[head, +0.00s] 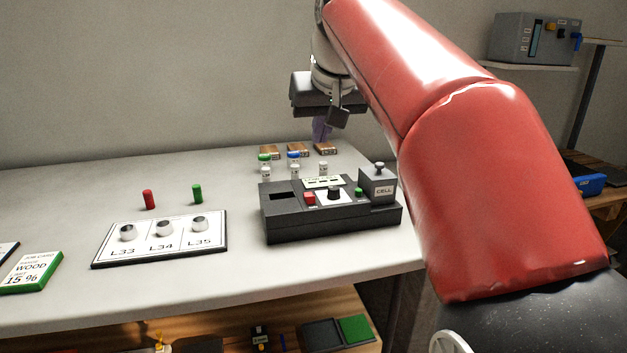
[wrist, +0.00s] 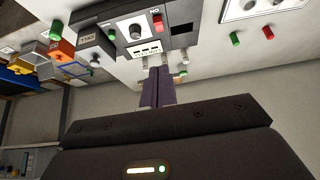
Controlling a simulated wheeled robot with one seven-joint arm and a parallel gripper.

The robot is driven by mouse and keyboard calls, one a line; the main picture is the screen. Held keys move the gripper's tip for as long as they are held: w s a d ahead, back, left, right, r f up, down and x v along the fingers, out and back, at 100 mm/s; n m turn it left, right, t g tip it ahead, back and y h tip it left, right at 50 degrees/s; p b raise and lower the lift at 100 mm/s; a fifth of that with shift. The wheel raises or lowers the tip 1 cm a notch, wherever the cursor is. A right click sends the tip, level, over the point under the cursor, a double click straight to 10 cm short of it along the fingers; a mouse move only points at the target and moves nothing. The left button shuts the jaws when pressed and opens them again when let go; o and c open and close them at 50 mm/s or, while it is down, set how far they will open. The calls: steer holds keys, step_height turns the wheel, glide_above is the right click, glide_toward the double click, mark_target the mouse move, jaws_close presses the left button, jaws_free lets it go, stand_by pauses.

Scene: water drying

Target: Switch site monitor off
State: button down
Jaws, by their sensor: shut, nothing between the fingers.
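No label reading "site monitor" can be made out. A black console (head: 330,223) stands on the table, with a red button (head: 309,198), a black knob (head: 334,193), a green button (head: 358,192) and a grey CELL block (head: 378,184). In the wrist view the console (wrist: 183,30) is upside down. A grey instrument box (head: 516,38) with a dark screen, a yellow part and a blue part (head: 577,41) sits on a shelf at the upper right. My gripper (head: 321,138) is shut and empty, fingers down, behind the console; its purple fingers (wrist: 157,72) show in the wrist view.
Small capped vials (head: 266,171) and wooden blocks (head: 325,148) stand behind the console. A white board (head: 160,243) with three cups, a red and a green peg (head: 197,194) and a green-edged job card (head: 32,270) lie left. A blue item (head: 590,184) is far right.

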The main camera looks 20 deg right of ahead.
steer(key=b, duration=0.1)
glide_above(310, 195)
steer(key=s, duration=0.2)
step_height(310, 195, down, 9)
steer(key=shift+s+r, duration=0.1)
steer(key=shift+r, duration=0.05)
steer(key=f, duration=0.3)
steer(key=shift+s+b, duration=0.35)
steer(key=shift+s, duration=0.05)
steer(key=shift+f, duration=0.3)
